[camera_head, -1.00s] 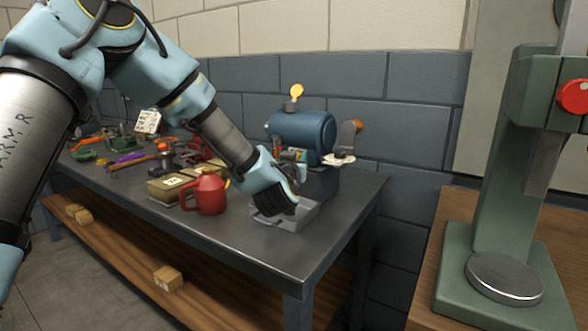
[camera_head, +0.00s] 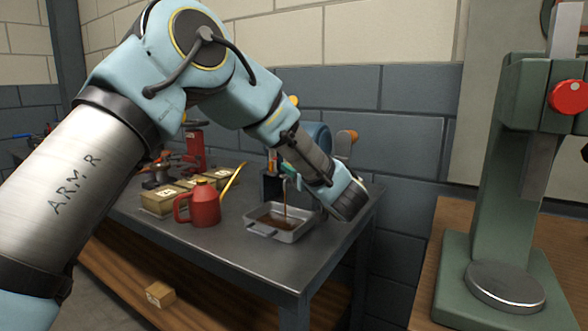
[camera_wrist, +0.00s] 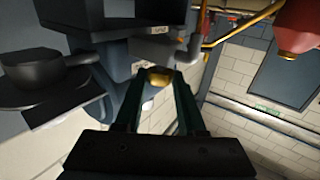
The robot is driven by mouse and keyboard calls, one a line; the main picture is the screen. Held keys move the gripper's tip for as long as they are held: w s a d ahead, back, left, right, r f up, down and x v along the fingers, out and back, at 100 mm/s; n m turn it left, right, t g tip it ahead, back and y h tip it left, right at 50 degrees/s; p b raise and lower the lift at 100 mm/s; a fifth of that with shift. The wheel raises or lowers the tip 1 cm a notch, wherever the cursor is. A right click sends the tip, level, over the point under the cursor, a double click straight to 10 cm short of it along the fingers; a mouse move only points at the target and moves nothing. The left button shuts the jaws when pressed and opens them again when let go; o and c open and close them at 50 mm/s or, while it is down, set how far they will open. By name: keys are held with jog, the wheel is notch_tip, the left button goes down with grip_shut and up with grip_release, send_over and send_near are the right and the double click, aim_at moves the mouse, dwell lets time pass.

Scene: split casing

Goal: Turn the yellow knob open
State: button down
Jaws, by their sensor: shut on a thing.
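In the wrist view, the yellow knob (camera_wrist: 159,78) sits between the two fingertips of my gripper (camera_wrist: 158,74), which is shut on it. In the head view, my gripper (camera_head: 348,199) is at the right of the grey tray, below the blue casing (camera_head: 319,136). My arm covers much of the casing. The knob is hidden there. A thin brown stream (camera_head: 285,196) falls from below the casing into the grey tray (camera_head: 263,232), which has brown liquid in it.
A red oil can (camera_head: 205,207) with a yellow spout stands left of the tray, beside several small boxes (camera_head: 157,203). A green press (camera_head: 487,180) stands on a wooden bench at the right. The bench front is clear.

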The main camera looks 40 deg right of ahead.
dwell(0.3)
jog(key=c, duration=0.5)
grip_release()
jog(key=b+v, duration=0.2)
jog(key=v, duration=0.8)
jog(key=shift+s, duration=0.3)
jog(key=shift+a, duration=0.15)
